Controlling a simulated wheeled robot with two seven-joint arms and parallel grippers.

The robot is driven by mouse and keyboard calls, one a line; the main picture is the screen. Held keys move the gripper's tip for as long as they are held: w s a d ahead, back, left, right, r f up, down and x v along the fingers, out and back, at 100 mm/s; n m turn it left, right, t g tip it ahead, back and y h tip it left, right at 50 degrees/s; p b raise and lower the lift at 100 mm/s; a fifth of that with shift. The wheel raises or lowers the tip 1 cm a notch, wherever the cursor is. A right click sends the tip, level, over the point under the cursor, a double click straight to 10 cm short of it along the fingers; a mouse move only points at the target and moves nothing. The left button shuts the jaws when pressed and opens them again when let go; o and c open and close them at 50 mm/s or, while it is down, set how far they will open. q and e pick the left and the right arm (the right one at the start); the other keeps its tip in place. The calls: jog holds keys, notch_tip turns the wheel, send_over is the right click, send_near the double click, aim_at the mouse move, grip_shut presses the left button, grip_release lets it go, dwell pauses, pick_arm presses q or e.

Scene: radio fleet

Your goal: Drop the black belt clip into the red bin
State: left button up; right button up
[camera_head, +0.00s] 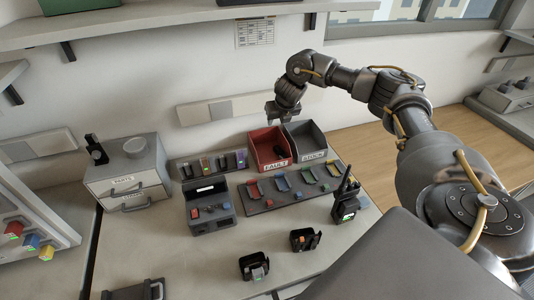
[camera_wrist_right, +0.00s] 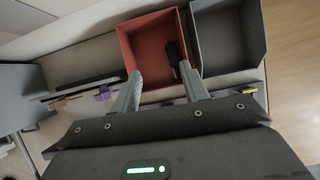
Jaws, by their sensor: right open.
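The red bin (camera_head: 268,137), labelled FAULT, stands at the back of the bench and also shows in the right wrist view (camera_wrist_right: 140,60). The black belt clip (camera_head: 279,152) shows as a dark shape inside the red bin. In the right wrist view the clip (camera_wrist_right: 173,52) appears against the bin's inside, beside one fingertip; I cannot tell whether it rests on the bottom. My right gripper (camera_head: 283,115) is above the red bin, pointing down. Its fingers (camera_wrist_right: 159,70) are apart with nothing clearly held between them. My left gripper is not in view.
A grey bin (camera_head: 313,153), labelled STOCK, adjoins the red bin on the right. A dark tray (camera_head: 259,207) of coloured clips lies in front. A radio (camera_head: 346,205) with an antenna stands to the right. A drawer box (camera_head: 128,182) stands left.

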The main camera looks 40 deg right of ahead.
jog(key=shift+v, duration=2.2)
